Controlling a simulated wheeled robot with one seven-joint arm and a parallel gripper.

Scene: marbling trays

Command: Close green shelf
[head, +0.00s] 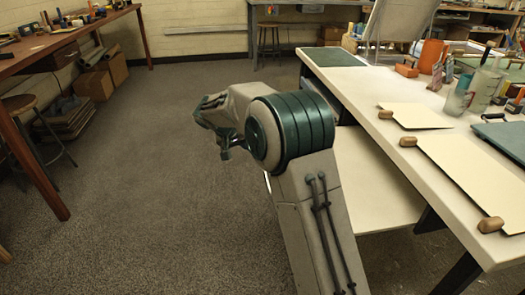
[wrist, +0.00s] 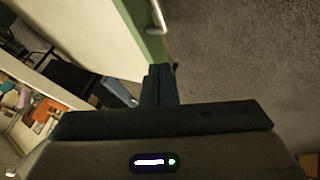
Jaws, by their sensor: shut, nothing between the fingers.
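The green shelf shows in the wrist view as a green front edge (wrist: 153,47) with a metal bar handle (wrist: 158,16) and a pale flat top beside it. In the head view its pale board (head: 365,180) sticks out from under the long worktable, and my arm hides its green front. My gripper (wrist: 160,72) is shut and empty. In the wrist view its fingertips overlap the lower end of the green edge, close to the handle; I cannot tell whether they touch it. My arm largely hides the gripper in the head view.
Grey carpet (head: 150,190) is open on the left. A wooden bench (head: 60,45) and a stool (head: 25,104) stand at the far left.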

